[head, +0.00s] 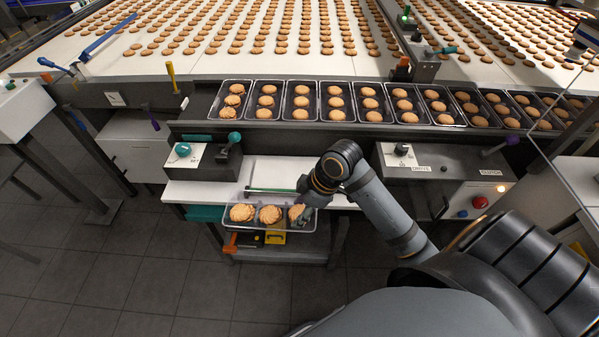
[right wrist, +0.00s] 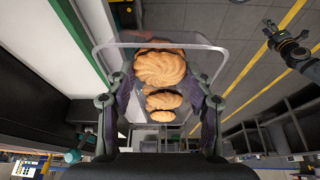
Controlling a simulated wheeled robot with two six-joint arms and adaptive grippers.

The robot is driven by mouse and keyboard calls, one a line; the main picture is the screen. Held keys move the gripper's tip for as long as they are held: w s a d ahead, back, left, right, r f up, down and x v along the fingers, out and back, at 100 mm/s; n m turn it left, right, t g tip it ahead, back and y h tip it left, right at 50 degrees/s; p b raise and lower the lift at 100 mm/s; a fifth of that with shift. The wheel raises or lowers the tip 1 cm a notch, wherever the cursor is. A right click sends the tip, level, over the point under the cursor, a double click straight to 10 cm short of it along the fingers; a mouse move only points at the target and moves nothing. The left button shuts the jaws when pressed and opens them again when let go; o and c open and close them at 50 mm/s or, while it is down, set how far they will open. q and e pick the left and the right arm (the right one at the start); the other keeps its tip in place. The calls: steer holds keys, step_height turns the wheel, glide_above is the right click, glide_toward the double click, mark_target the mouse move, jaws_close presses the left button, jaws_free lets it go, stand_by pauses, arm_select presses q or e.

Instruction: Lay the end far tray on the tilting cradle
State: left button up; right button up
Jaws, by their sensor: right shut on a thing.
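My right gripper (head: 303,208) is shut on the right end of a clear tray (head: 250,229) holding three biscuits in a row. The tray looks roughly level in front of the white worktop's edge. In the right wrist view the tray (right wrist: 218,50) extends away between the fingers of the same gripper (right wrist: 160,112). A dark gripper, seemingly my left (right wrist: 272,32), shows at the upper right there with fingers apart, over the floor. It is out of the head view. I cannot clearly pick out the tilting cradle; a green-edged bar (head: 270,190) lies on the worktop behind the tray.
A row of filled dark trays (head: 302,101) stands along the conveyor (head: 190,62). A lower shelf (head: 255,255) with yellow and dark items is under the held tray. Open floor lies at left.

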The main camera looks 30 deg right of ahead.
steer(key=shift+n, duration=0.3)
steer(key=w+d, duration=0.1)
steer(key=w, duration=0.1)
steer(key=w+d+r, duration=0.1)
steer(key=w+d, duration=0.1)
steer(key=w+d+b, duration=0.1)
steer(key=w+d, duration=0.1)
steer(key=shift+w+r, duration=0.3)
steer(key=shift+w, duration=0.05)
steer(key=w+d+r, duration=0.6)
steer(key=d, duration=0.1)
step_height(320, 180, down, 10)
steer(key=shift+s+f, duration=0.1)
steer(key=shift+s, duration=0.05)
steer(key=o, duration=1.2)
steer(key=shift+c, duration=0.2)
arm_select(q)
steer(key=shift+a+f, duration=0.15)
steer(key=shift+f, duration=0.65)
steer(key=shift+f+b, duration=0.2)
steer(key=shift+b, duration=0.15)
arm_select(e)
steer(key=v, duration=1.2)
steer(key=shift+d, duration=0.15)
